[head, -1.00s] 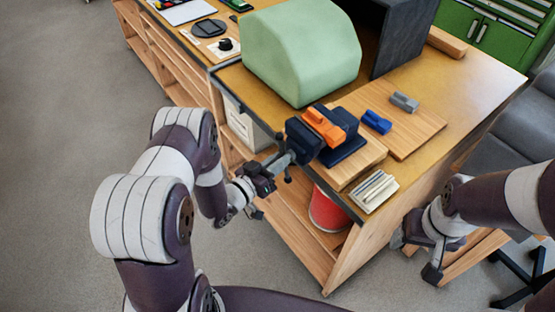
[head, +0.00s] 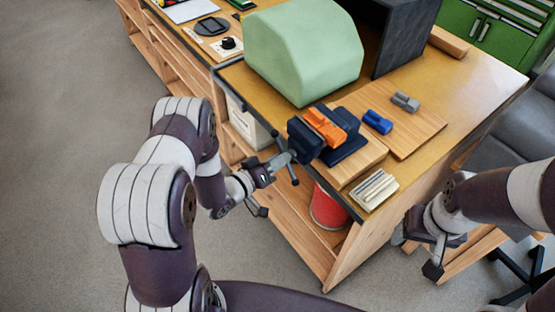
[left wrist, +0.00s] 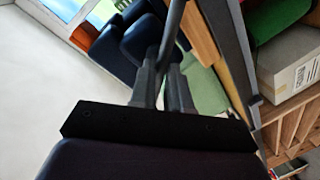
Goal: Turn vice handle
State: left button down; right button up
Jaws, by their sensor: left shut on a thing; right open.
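The dark blue vice (head: 349,147) sits on a wooden board at the table's front edge, with an orange block (head: 325,127) between its jaws. Its grey screw and handle (head: 293,174) stick out over the edge toward my left arm. My left gripper (head: 274,164) is shut on the handle bar, just in front of the vice. In the left wrist view the bar (left wrist: 173,28) runs up from between the fingers (left wrist: 166,88), and the vice shows behind as dark blue shapes (left wrist: 122,46). My right gripper (head: 418,254) is open and empty, low beside the table's right side.
A blue piece (head: 377,122) and a grey piece (head: 405,102) lie on a wooden board right of the vice. A pale stack (head: 374,189) lies at the front edge. A large green block (head: 302,52) stands behind. A red bin (head: 328,208) stands on the shelf below.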

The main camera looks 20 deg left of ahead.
pick_arm(q)
jog(key=shift+w+r, duration=0.1)
jog(key=shift+r, duration=0.1)
jog(key=c, duration=1.1)
grip_release()
jog(key=shift+c, duration=0.2)
jog(key=b+v, duration=0.2)
jog(key=v, duration=1)
jog(key=shift+f, duration=0.15)
